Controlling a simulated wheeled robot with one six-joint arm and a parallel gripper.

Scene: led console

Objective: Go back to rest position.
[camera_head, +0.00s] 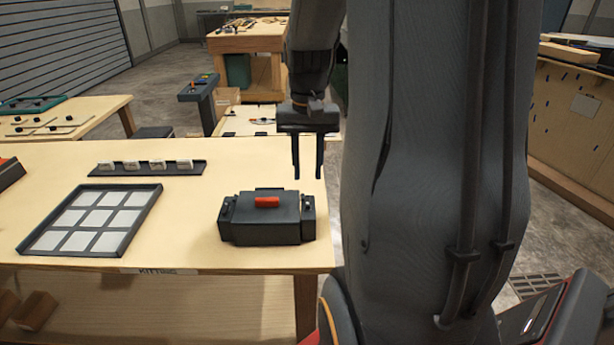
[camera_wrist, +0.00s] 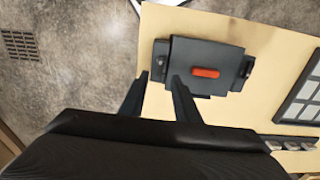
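My gripper (camera_head: 308,160) hangs pointing down above the right end of the table in the head view. Its two fingers are apart with nothing between them, and the wrist view shows the same empty fingers (camera_wrist: 157,85). A dark console box (camera_head: 267,228) with a red piece (camera_head: 267,202) on its top sits on the table near the right edge. The box also shows below the fingers in the wrist view (camera_wrist: 207,53). My gripper is apart from the box, above it and toward its far right side.
A tray with light square cells (camera_head: 100,212) lies on the table (camera_head: 190,225) left of the box. A dark rack (camera_head: 150,168) with several small white blocks lies behind it. Another workbench (camera_head: 82,120) stands behind left. A pegboard bench (camera_head: 575,120) stands right.

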